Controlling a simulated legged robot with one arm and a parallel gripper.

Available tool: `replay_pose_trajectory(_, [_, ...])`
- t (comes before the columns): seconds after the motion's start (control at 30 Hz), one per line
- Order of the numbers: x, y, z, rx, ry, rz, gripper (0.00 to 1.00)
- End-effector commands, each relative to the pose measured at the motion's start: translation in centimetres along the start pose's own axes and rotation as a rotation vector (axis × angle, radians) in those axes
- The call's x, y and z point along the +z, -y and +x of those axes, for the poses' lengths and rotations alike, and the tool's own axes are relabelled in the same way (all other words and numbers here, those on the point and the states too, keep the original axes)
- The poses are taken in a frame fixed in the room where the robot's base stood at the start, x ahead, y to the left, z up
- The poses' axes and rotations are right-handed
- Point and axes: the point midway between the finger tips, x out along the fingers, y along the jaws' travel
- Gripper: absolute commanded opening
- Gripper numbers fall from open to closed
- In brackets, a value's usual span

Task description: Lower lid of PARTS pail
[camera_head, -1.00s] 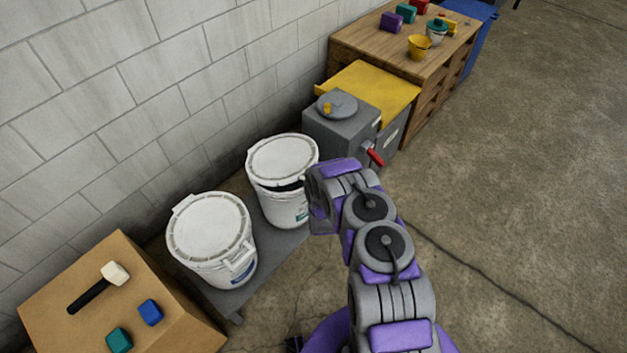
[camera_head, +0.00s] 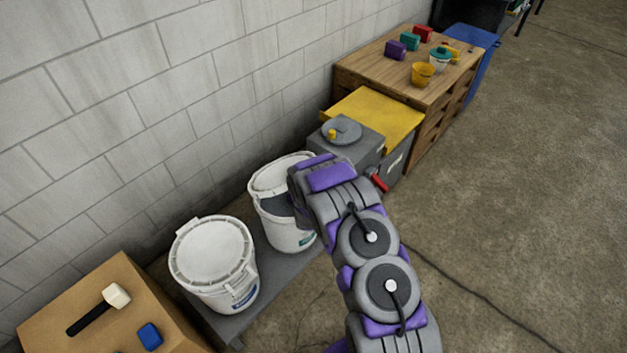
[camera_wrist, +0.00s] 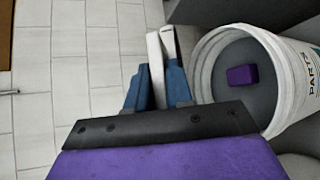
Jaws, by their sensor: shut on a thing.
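The PARTS pail (camera_head: 290,236) is the rear of two white pails. Its white lid (camera_head: 268,178) is tilted up, and a dark opening shows below its near edge. In the wrist view the pail (camera_wrist: 207,62) is at right, with part of its PARTS label (camera_wrist: 312,78) and a purple block (camera_wrist: 240,76) inside. My gripper (camera_wrist: 157,82) has blue fingers shut on a white strip, which looks like the lid seen edge-on. In the head view my wrist is beside the pail's right side and hides the fingers and part of the lid.
A second lidded pail (camera_head: 213,255) stands at left on the same low grey bench (camera_head: 262,300). A mallet (camera_head: 105,304) and blue block (camera_head: 150,336) lie on a box. A grey machine (camera_head: 350,148) and wooden cabinet (camera_head: 400,75) are beyond. Open floor (camera_head: 530,200) is at right.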

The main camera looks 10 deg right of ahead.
Motion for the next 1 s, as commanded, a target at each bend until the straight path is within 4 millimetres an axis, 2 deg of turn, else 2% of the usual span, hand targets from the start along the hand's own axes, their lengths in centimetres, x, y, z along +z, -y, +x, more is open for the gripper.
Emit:
replay_pose_trajectory(0.1, [0.1,-0.1,0.0,0.003,0.003,0.003,0.0])
replay_pose_trajectory(0.13, [0.1,-0.1,0.0,0.003,0.003,0.003,0.22])
replay_pose_trajectory(0.33, [0.0,-0.1,0.0,0.002,0.002,0.001,0.4])
replay_pose_trajectory(0.67, [-0.2,-0.1,-0.4,0.002,0.0,-0.001,0.4])
replay_pose_trajectory(0.77, [-0.2,-0.2,-1.2,0.002,-0.001,-0.001,0.4])
replay_pose_trajectory(1.0, [-0.1,-0.2,-5.0,0.0,-0.001,-0.003,0.4])
